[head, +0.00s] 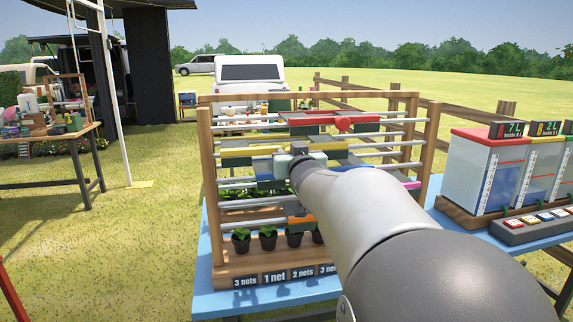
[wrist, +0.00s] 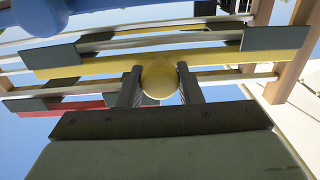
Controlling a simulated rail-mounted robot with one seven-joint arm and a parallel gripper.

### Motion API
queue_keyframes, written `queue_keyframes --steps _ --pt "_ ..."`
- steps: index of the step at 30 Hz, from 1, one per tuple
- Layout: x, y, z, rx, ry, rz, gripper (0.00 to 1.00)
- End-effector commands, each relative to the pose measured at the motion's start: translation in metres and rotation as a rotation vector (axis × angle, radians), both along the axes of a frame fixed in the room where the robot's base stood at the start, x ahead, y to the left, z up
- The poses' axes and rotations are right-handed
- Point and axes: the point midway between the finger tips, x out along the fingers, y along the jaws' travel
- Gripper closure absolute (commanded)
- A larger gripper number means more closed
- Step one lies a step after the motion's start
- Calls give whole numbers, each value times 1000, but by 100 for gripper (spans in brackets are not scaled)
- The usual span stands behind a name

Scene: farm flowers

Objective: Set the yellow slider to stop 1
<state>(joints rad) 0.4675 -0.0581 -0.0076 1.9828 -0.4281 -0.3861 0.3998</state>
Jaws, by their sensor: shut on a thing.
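The yellow slider (head: 245,152) is a flat yellow bar on light rails in a wooden frame (head: 207,180), left of the middle in the head view. In the wrist view its yellow bar (wrist: 90,67) runs across the picture, with dark plates near its ends. Its round yellow knob (wrist: 160,80) sits between the two fingers of my gripper (wrist: 160,88), which is shut on it. In the head view my arm covers much of my gripper (head: 297,163) and the right part of the frame. I see no stop numbers.
A red slider (head: 320,119) lies on a higher rail. Below are potted seedlings (head: 267,238) and net labels (head: 275,277) on a blue table (head: 207,300). Right of the frame stand coloured-lid tanks (head: 478,180) and a button panel (head: 530,228). Grass is open at left.

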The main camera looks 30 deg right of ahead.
Motion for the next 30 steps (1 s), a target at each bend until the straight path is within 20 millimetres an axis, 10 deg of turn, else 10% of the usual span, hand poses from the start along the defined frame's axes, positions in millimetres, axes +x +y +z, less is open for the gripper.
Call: queue_keyframes --steps 12,13,15,30 --pt "1 3 -1 0 3 0 100" --pt "1 3 -1 0 3 0 62" --pt "1 3 -1 0 3 0 47" --pt "-26 10 1 -1 -1 -4 47"
